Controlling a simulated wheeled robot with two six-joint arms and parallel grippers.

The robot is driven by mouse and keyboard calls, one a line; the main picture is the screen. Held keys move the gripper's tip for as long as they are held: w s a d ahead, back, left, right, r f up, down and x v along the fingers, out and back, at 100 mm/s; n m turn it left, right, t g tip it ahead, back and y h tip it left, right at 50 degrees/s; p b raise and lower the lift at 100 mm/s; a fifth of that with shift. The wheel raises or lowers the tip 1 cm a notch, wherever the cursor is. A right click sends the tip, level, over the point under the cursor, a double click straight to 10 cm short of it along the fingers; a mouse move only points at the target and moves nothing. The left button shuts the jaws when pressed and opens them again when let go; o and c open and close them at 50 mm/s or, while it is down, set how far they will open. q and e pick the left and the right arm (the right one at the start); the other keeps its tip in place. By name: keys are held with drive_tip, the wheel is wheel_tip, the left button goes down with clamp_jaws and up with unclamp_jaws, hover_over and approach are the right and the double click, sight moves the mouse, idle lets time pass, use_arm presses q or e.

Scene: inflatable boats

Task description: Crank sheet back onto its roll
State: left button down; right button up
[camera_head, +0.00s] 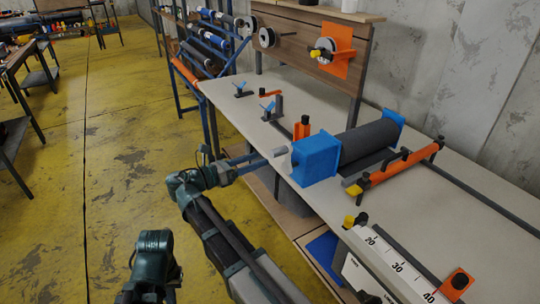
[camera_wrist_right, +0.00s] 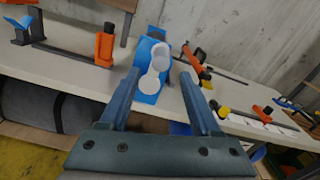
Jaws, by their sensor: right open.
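The dark grey sheet roll (camera_head: 368,142) lies on the table between two blue end blocks, the nearer one (camera_head: 316,160) at the table's front edge. A short flat stretch of grey sheet (camera_head: 366,163) shows beside the roll. A pale grey crank handle (camera_head: 279,152) sticks out from the near block toward me. My right gripper (camera_head: 264,160) is open, its fingers pointing at the handle. In the right wrist view the crank (camera_wrist_right: 161,60) shows between and beyond the two fingers (camera_wrist_right: 160,76); I see no grip on it.
An orange bar with black knobs (camera_head: 400,167) lies right of the roll on the pale table (camera_head: 245,118). An orange clamp (camera_head: 302,128) stands left of the near block. A ruler board (camera_head: 390,262) is at the near right. Yellow floor is free on the left.

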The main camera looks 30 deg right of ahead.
drive_tip(key=shift+s+a, duration=0.1)
drive_tip(key=shift+a, duration=1.35)
drive_tip(key=s+a+f+m+y, duration=0.1)
drive_tip(key=s+f+m+y, duration=0.4)
drive_tip(key=f+m+y, duration=0.4)
drive_tip(key=s+f+m+y, duration=0.5)
drive_tip(key=f+m, duration=0.2)
drive_tip(key=f, duration=0.4)
drive_tip(key=s+a+f+m+g+y, duration=0.1)
drive_tip(key=s+a, duration=0.3)
drive_tip(key=a, duration=0.5)
drive_tip(key=s+a+f+m+y, duration=0.15)
drive_tip(key=s+a, duration=0.25)
drive_tip(key=a, duration=0.4)
wheel_tip(320, 180, up, 14)
drive_tip(key=p, duration=1.3)
drive_tip(key=shift+d+r+n+p, duration=0.15)
drive_tip(key=shift+r+n+p, duration=0.05)
drive_tip(key=shift+n+p, duration=0.15)
